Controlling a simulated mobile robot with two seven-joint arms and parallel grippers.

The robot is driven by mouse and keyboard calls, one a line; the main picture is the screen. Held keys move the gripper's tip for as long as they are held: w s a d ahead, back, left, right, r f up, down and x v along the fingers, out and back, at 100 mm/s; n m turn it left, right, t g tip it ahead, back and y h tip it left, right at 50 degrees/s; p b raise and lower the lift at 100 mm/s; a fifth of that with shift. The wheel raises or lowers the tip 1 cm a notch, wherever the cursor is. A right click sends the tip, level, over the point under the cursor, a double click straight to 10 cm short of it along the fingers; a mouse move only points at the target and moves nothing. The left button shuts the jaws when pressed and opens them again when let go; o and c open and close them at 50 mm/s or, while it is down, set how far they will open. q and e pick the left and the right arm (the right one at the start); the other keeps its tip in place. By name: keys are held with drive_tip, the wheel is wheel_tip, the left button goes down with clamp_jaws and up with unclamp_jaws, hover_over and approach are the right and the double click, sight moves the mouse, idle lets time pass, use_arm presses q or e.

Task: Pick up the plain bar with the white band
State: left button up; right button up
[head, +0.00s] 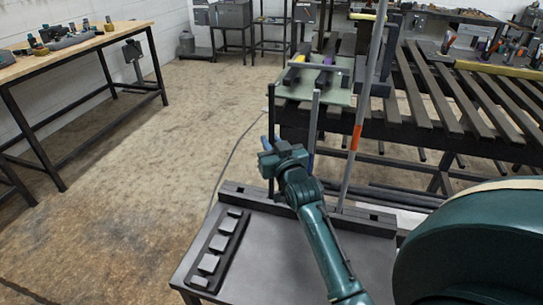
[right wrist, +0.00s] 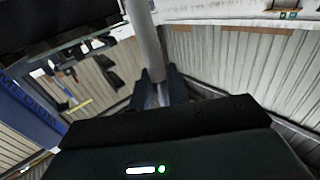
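My right gripper (head: 270,146) is at the end of the teal arm, just above the far edge of the low grey table. A short upright grey bar (head: 315,115) stands just right of it, its lower end hidden by my arm. A taller grey pole (head: 373,60) with an orange band stands farther right. I see no white band on either. In the right wrist view, a plain grey bar (right wrist: 147,40) comes down from the top to my dark fingers (right wrist: 158,92); whether they touch it is unclear. My left gripper is not in view.
The low grey table (head: 285,255) has a raised dark back rail and a dark slotted block (head: 217,246).

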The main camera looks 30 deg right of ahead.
clamp_jaws()
drive_tip(key=shift+r, duration=0.1)
idle(0.3)
